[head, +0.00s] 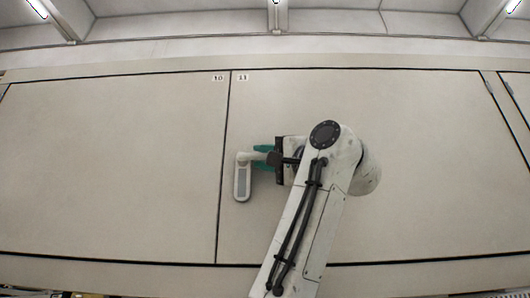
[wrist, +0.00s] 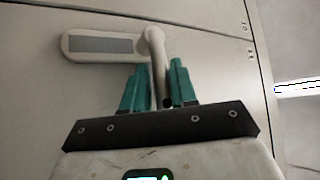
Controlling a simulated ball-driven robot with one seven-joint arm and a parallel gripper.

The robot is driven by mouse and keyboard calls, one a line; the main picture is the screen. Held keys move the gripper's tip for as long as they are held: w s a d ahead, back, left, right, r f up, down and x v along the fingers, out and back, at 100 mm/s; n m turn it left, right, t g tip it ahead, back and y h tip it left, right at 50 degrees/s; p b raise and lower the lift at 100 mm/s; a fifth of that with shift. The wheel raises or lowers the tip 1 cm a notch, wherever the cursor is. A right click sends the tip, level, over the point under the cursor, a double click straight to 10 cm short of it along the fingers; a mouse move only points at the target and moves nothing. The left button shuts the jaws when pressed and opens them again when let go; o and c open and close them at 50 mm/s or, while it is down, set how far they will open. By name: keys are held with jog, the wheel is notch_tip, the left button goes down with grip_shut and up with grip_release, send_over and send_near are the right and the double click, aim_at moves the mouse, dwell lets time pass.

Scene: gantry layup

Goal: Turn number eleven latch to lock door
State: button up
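The latch (head: 242,182) is a pale upright plate with a grey inset, on door eleven (head: 420,160) near its left edge. Its handle (head: 258,156) points right, roughly level, from the plate's top. My gripper (head: 263,157) reaches in from the right, with one teal finger above the handle and one below. In the wrist view the handle (wrist: 158,68) runs between the teal fingers, which sit close on both sides of it; the gripper looks shut on it. The latch plate (wrist: 100,44) lies beyond the fingers at upper left. The door looks flush with its neighbour.
Door ten (head: 110,160) lies left of a narrow dark seam. Number labels "10" (head: 218,77) and "11" (head: 243,77) flank the seam's top. Ceiling lights (head: 487,18) show above. The door face around the latch is flat and clear.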

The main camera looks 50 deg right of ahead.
jog(key=shift+c, duration=0.4)
grip_shut()
jog(key=shift+s, duration=0.15)
